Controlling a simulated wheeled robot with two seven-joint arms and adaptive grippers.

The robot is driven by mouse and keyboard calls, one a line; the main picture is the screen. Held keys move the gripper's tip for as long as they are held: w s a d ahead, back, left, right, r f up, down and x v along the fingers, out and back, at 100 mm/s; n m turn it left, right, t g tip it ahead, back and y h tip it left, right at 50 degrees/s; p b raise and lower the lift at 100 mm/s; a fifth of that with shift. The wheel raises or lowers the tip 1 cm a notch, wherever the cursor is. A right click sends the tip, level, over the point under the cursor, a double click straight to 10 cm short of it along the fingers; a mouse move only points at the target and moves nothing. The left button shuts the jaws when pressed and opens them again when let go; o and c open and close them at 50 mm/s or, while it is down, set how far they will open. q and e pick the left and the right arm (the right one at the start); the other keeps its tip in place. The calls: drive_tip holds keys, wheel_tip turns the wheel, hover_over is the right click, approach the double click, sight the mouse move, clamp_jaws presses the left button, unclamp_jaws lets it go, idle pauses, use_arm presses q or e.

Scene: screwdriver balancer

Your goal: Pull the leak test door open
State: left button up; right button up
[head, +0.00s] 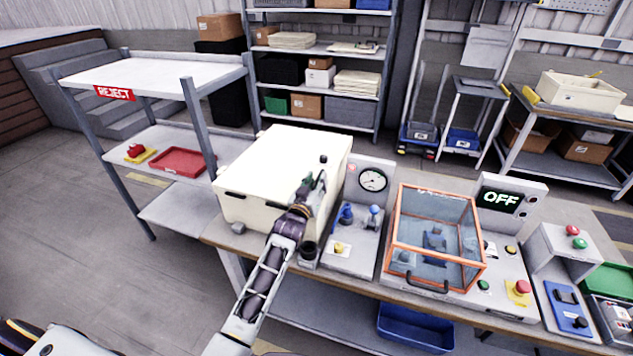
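A clear box with an orange frame (462,203) stands on the bench beside a panel reading OFF (499,200). A black handle (428,286) is on its front lower edge, and the front looks shut. A blue fixture shows inside through the clear walls. A cream box (270,175) stands further left, next to a station with a round gauge (373,180). No label shows which one is the leak test. My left gripper (315,183) is in front of the cream box's right part, away from the black handle. Its finger gap is too small to tell. My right gripper is out of view.
A red emergency button (522,287) and small buttons sit right of the clear box. Blue clamps (346,214) stand on the gauge station. A REJECT rack (150,72) stands left of the bench. A blue bin (415,327) is below. Space above the clear box is free.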

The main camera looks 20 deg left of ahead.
use_arm(q)
drive_tip(key=shift+w, duration=0.1)
drive_tip(key=shift+c, duration=0.5)
clamp_jaws()
